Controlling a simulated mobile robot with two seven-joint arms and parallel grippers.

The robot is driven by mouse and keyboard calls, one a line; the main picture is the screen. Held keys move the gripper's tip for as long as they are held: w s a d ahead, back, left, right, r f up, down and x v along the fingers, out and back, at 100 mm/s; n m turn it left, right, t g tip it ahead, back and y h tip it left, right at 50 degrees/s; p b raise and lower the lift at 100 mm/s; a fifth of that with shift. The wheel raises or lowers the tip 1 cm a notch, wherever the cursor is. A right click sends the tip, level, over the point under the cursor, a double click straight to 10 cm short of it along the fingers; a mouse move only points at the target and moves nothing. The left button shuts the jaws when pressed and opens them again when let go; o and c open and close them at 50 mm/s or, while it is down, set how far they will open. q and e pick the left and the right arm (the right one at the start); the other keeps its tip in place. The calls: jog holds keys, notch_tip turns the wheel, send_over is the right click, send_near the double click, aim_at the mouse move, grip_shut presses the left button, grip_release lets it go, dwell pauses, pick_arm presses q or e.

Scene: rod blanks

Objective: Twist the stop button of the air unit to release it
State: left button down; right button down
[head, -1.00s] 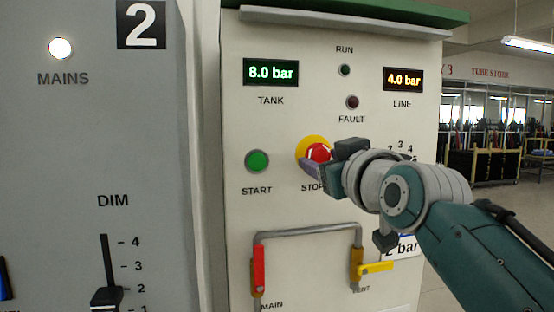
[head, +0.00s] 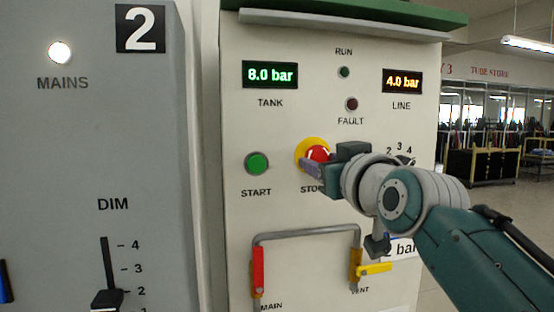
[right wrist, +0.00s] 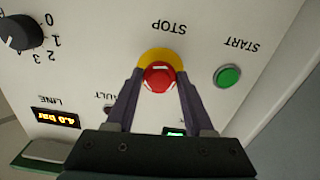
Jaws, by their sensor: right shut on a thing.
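The stop button (head: 317,153) is a red mushroom knob on a yellow round plate, on the cream front of the air unit (head: 290,120). It also shows in the right wrist view (right wrist: 159,77), with the yellow ring (right wrist: 160,54) around it. My right gripper (head: 318,163) is at the button, coming from the right. In the right wrist view its two fingers (right wrist: 158,80) lie on either side of the red knob, shut on it. The gripper hides part of the STOP label in the head view. My left gripper is in neither view.
The green start button (head: 257,163) sits left of the stop button. Below are a grey pipe (head: 305,234) with a red handle (head: 258,268) and a yellow handle (head: 374,268). A selector knob (right wrist: 20,33) is nearby. A grey panel (head: 60,160) stands at left.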

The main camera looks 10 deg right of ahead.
jog(key=shift+f+m+p, duration=0.1)
jog(key=shift+m+p, duration=0.85)
jog(key=shift+m, duration=2.25)
jog(key=c, duration=0.7)
grip_release()
jog(key=shift+c, duration=0.2)
jog(key=o, duration=0.5)
jog(key=shift+a, duration=0.1)
jog(key=s, duration=1)
jog(key=shift+d+b, duration=0.2)
jog(key=shift+b, duration=0.2)
